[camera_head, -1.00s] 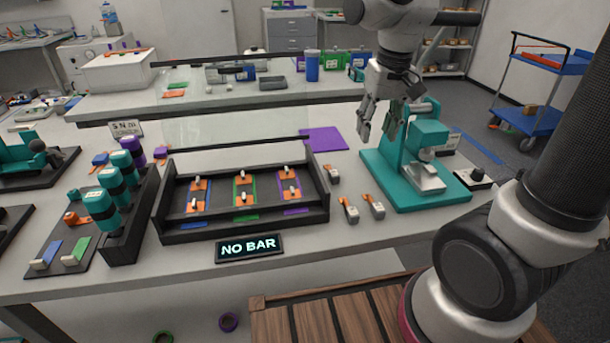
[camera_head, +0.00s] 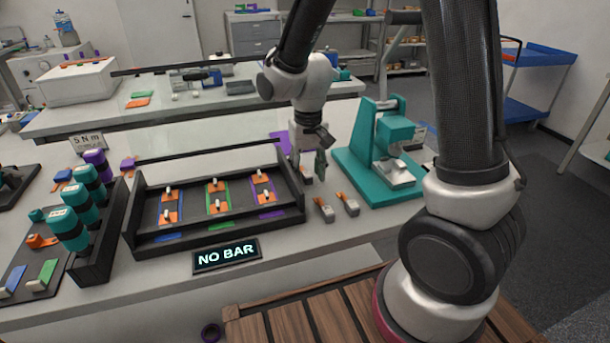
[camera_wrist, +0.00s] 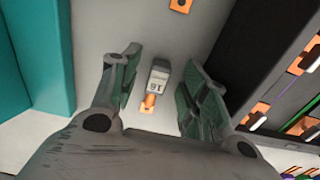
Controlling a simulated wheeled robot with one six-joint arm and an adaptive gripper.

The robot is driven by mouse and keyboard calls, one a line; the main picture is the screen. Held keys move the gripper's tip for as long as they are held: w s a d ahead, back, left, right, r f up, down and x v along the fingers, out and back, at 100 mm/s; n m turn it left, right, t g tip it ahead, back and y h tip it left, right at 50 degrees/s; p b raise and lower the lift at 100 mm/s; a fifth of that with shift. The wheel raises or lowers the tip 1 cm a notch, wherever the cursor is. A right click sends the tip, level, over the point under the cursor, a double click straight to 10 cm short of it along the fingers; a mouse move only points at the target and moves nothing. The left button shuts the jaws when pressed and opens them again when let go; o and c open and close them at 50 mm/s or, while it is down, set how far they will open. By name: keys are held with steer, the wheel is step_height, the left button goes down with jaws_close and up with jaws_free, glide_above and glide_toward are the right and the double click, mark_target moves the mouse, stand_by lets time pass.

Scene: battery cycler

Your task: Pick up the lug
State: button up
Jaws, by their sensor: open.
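A small grey lug with an orange end and a white label that seems to read 16 (camera_wrist: 158,82) lies on the table. In the wrist view it sits between the two spread fingers of my gripper (camera_wrist: 160,62), with space on both sides. In the head view my gripper (camera_head: 308,165) points down, open and empty, over this lug (camera_head: 306,177), which is partly hidden by the fingers. Two similar grey and orange lugs, one (camera_head: 324,209) and another (camera_head: 348,204), lie in front of it. The orange part of another lug (camera_wrist: 180,5) shows at the wrist view's top edge.
A teal press (camera_head: 375,160) stands right of my gripper. A black tray (camera_head: 290,214) with several orange fixtures stands to the left. The table between tray and press is narrow.

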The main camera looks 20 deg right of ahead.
steer(key=shift+f, duration=0.45)
jaws_close()
steer(key=shift+r, duration=0.1)
